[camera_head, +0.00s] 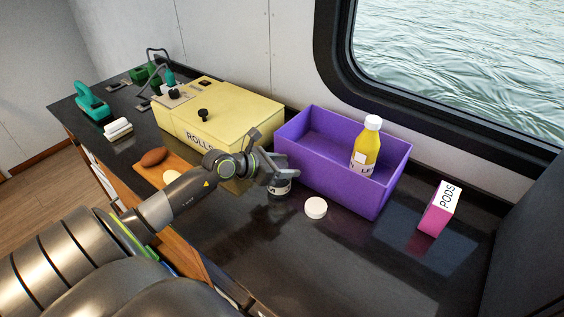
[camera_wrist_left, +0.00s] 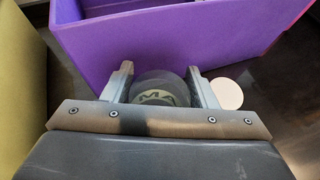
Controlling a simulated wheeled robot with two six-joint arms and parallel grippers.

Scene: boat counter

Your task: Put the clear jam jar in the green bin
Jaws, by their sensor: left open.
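A small jar (camera_head: 279,193) with a dark band and a pale label stands on the dark counter in front of a purple bin (camera_head: 345,188). In the left wrist view the round jar (camera_wrist_left: 160,92) shows dark with pale letters. My left gripper (camera_head: 281,179) is over the jar. Its two fingers (camera_wrist_left: 158,80) are open, one on each side of the jar; I cannot tell whether they touch it. I see no green bin; the open bin here is purple, and a yellow bottle (camera_head: 366,146) with a white cap stands in it. My right gripper is not in view.
A white round disc (camera_head: 316,207) lies just right of the jar. A yellow rolls box (camera_head: 222,112) stands left of the bin, a pink and white pods box (camera_head: 439,208) to the right. The front right counter is clear.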

